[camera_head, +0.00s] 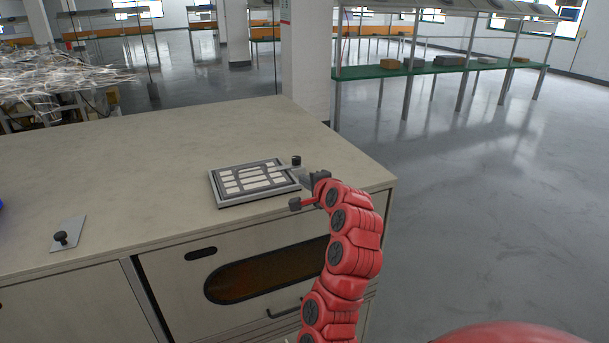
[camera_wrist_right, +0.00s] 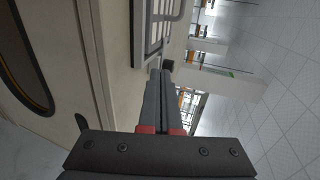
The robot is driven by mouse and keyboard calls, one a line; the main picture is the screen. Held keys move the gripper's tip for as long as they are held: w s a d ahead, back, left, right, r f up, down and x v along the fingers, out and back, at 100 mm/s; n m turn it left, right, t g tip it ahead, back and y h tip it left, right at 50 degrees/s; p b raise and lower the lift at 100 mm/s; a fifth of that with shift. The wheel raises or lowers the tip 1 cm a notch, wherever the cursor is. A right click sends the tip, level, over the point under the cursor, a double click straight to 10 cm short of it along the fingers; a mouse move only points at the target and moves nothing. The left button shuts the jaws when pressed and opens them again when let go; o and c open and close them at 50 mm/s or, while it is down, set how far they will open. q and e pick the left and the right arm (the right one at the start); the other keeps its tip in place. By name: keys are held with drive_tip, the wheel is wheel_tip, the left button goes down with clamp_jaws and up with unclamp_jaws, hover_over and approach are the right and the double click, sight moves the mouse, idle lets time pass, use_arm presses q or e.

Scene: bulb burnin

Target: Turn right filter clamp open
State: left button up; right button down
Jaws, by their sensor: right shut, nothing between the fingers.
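The filter (camera_head: 240,191), a grey frame with a grid of pale cells, lies flat near the counter's right front. The right filter clamp shows as a black knob (camera_head: 296,160) at the frame's back right corner; my gripper partly hides its base. My right gripper (camera_head: 308,174) is shut and empty, its tips close to the knob; contact cannot be told. In the right wrist view its fingers (camera_wrist_right: 164,74) lie together, pointing toward a small dark block, probably the knob (camera_wrist_right: 168,64), with the filter frame (camera_wrist_right: 138,35) beyond. My left gripper is not in view.
Another clamp, a pale plate with a black knob (camera_head: 62,238), sits at the counter's left front. The beige counter top (camera_head: 150,150) is mostly clear. A cabinet front with a dark oval window (camera_head: 262,275) and a handle is below. Green shelving (camera_head: 440,68) stands farther back.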

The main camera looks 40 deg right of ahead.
sight(288, 168)
drive_tip(key=p+x, duration=0.1)
drive_tip(key=x, duration=0.2)
drive_tip(key=r+p+x, duration=0.1)
drive_tip(key=p+x, duration=0.1)
drive_tip(key=x, duration=0.2)
drive_tip(key=p+x, duration=0.2)
drive_tip(key=x, duration=0.2)
drive_tip(key=shift+w+d+r, duration=0.15)
drive_tip(key=shift+d, duration=0.05)
drive_tip(key=shift+h, duration=0.3)
drive_tip(key=shift+w+a+b, duration=0.1)
drive_tip(key=shift+a+b, duration=0.05)
drive_tip(key=shift+b, duration=0.25)
drive_tip(key=shift+w+m+h, duration=0.1)
drive_tip(key=shift+m+h, duration=0.5)
drive_tip(key=shift+m+g+h+b, duration=0.4)
drive_tip(key=shift+m+h+b, duration=0.1)
drive_tip(key=shift+h+b, duration=0.15)
drive_tip(key=shift+w+a+m+h+b, duration=0.1)
drive_tip(key=shift+w+m+h+b, duration=0.05)
drive_tip(key=shift+m+h+b, duration=0.25)
